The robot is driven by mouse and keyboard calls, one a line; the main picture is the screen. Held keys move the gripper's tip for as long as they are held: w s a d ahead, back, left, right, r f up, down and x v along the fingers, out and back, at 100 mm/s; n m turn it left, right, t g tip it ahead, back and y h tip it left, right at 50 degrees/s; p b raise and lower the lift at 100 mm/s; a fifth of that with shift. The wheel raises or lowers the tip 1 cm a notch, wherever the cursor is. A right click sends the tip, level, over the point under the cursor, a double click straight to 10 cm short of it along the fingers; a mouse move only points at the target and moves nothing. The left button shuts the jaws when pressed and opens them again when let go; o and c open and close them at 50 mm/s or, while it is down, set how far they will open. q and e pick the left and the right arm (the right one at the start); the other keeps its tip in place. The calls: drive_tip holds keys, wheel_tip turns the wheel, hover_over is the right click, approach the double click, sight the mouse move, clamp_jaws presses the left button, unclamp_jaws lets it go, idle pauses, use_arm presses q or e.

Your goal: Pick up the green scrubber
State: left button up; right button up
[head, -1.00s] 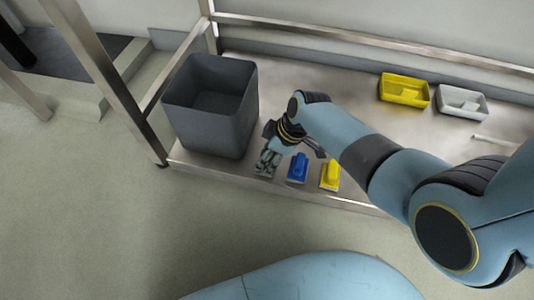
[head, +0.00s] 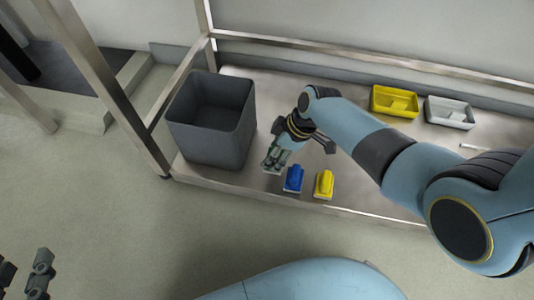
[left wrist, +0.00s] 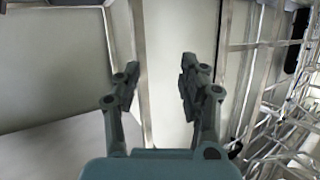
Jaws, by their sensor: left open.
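The green scrubber (head: 273,166) is in the head view, to the left of the blue scrubber (head: 293,179), and is partly hidden by fingers. My right gripper (head: 275,157) reaches down over it, with the fingers shut on it; it seems to hang a little above the shelf. The yellow scrubber (head: 324,185) lies right of the blue one. My left gripper (head: 28,275) is at the lower left, open and empty, away from the scrubbers. Its two fingers also show apart in the left wrist view (left wrist: 158,85).
A dark grey bin (head: 212,143) stands on the metal shelf (head: 380,205) to the left of the scrubbers. A yellow tray (head: 394,101) and a white tray (head: 448,112) are at the back right. A metal post (head: 105,90) rises left of the bin.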

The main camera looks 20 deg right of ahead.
drive_tip(key=shift+w+d+r+p, duration=0.1)
drive_tip(key=shift+d+r+p, duration=0.3)
drive_tip(key=shift+d+r, duration=0.45)
use_arm(q)
drive_tip(key=shift+s+a+f+n+g+y+p, duration=0.15)
drive_tip(key=shift+s+f+g+p, duration=0.3)
drive_tip(key=shift+g, duration=0.7)
drive_tip(key=shift+s+a+f+n+g+y+p, duration=0.1)
drive_tip(key=shift+s+a+f+g+p, duration=0.3)
drive_tip(key=shift+g, duration=0.7)
drive_tip(key=shift+s+f+n+g+y+p, duration=0.1)
drive_tip(key=shift+s+f+g+y+p, duration=0.1)
drive_tip(key=shift+s+g+p, duration=0.7)
use_arm(e)
drive_tip(key=d+r, duration=0.3)
drive_tip(key=d, duration=0.4)
drive_tip(key=shift+r, duration=0.3)
use_arm(q)
drive_tip(key=shift+w+g, duration=0.25)
drive_tip(key=shift+w, duration=0.15)
use_arm(e)
drive_tip(key=o, duration=0.5)
drive_tip(key=shift+c, duration=0.2)
drive_tip(key=c, duration=0.3)
use_arm(q)
drive_tip(key=shift+s, duration=0.1)
